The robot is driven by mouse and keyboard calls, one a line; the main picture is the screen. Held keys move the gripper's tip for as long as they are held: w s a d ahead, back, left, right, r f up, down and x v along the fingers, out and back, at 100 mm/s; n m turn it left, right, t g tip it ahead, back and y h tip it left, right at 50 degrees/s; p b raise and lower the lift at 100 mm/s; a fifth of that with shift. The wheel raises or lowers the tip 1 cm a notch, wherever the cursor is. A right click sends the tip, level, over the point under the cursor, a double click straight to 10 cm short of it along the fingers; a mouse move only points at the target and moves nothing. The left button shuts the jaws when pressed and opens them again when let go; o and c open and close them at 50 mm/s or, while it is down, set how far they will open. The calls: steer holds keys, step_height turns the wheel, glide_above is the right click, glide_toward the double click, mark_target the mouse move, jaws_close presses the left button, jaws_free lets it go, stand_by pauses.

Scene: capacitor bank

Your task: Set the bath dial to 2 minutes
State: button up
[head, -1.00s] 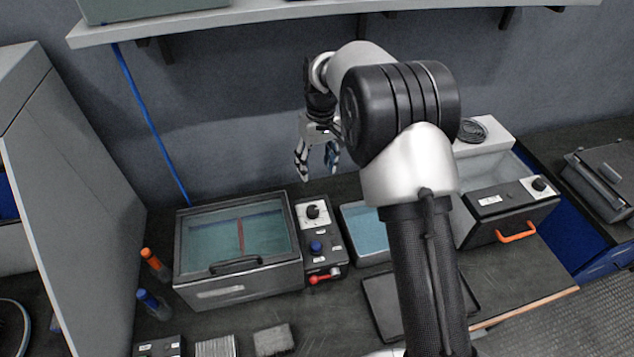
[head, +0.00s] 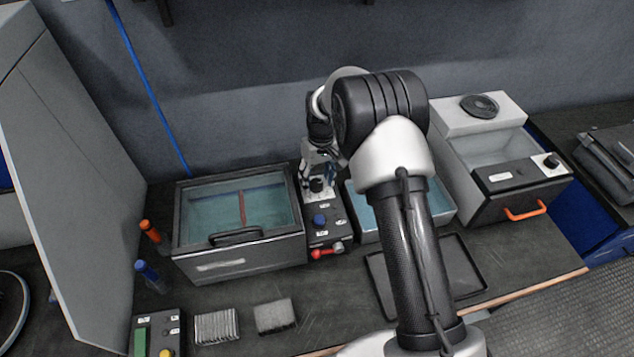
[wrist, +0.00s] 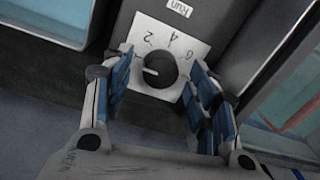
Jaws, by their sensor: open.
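The bath dial is a black round knob (wrist: 160,70) on a white plate with the numbers 2, 4 and 6 showing in the wrist view. Its light pointer mark points left, toward my left finger and short of the 2; any number there is hidden. My gripper (wrist: 162,66) is open, with one blue-padded finger on each side of the knob. A gap shows between the knob and each finger. In the head view my gripper (head: 318,176) is over the dial (head: 317,188) at the back of the control box (head: 325,236), partly covering it.
The lidded bath (head: 240,262) stands left of the control box. A blue knob (head: 319,220) and a red lever (head: 327,251) are nearer the front of the box. An open tray of liquid (head: 442,212) is close on the right.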

steer(key=shift+f, duration=0.45)
steer(key=c, duration=1.1)
steer(key=shift+m, duration=0.4)
steer(key=m+p, duration=0.1)
steer(key=m, duration=0.2)
steer(key=shift+m, duration=0.3)
steer(key=shift+s+m+t+p, duration=0.1)
steer(key=shift+m+t+p, duration=0.35)
steer(key=shift+m, duration=1.75)
